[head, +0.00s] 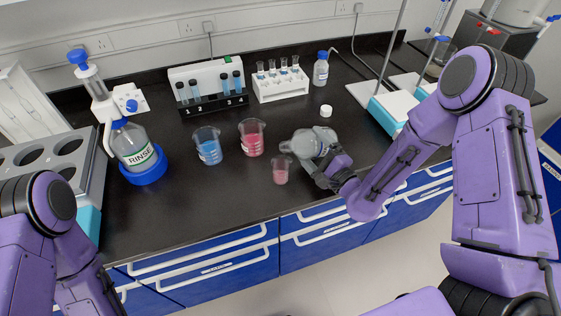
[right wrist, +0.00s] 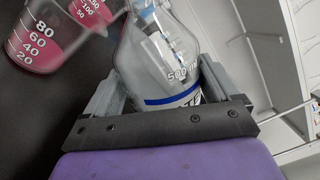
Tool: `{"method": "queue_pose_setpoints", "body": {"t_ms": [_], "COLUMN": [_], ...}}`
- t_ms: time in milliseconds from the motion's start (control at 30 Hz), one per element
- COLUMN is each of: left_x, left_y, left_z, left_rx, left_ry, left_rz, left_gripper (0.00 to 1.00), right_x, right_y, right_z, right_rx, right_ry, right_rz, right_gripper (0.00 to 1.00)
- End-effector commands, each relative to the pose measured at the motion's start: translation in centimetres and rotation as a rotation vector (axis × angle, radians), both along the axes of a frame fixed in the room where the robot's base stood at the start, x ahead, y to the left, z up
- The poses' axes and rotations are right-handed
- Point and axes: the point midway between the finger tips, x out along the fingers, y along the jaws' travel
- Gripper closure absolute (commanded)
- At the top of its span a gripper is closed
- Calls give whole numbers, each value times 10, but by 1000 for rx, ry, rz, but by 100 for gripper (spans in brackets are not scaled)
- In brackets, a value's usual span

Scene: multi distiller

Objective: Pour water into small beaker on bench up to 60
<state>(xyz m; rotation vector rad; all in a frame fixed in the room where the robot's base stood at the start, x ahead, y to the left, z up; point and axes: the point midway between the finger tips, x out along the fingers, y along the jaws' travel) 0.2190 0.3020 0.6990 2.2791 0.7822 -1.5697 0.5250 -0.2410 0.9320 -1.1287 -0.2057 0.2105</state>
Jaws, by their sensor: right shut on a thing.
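My right gripper (head: 328,172) is shut on a clear water bottle (head: 308,141), marked 500 ml in the right wrist view (right wrist: 165,55). I cannot make out a water stream. The small beaker stands upright on the bench and holds pink liquid. In the right wrist view the beaker (right wrist: 40,40) shows marks 20 to 80; the exact liquid level is hard to read. My left gripper is out of view; only left arm links show.
A beaker of red liquid (head: 251,139) and one of blue liquid (head: 208,147) stand left of the bottle. A RINSE bottle (head: 135,150) is further left. A tube rack (head: 280,88) and white cap (head: 326,111) lie behind. The black bench (head: 215,200) is clear in front.

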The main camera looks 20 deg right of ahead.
Motion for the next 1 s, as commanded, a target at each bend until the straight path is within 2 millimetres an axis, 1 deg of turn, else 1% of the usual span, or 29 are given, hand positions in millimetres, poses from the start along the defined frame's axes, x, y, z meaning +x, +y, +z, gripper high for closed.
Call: {"method": "queue_pose_setpoints", "body": {"t_ms": [167, 1000], "left_x": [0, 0], "left_y": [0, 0], "left_z": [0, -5], "left_rx": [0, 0], "left_ry": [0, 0], "left_rz": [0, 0], "left_gripper": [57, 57], "right_x": [1, 1], "right_y": [-1, -1], "right_z": [2, -2], "right_rx": [-9, -57], "right_ry": [-9, -22], "right_rz": [1, -1], "right_gripper": [78, 78]}}
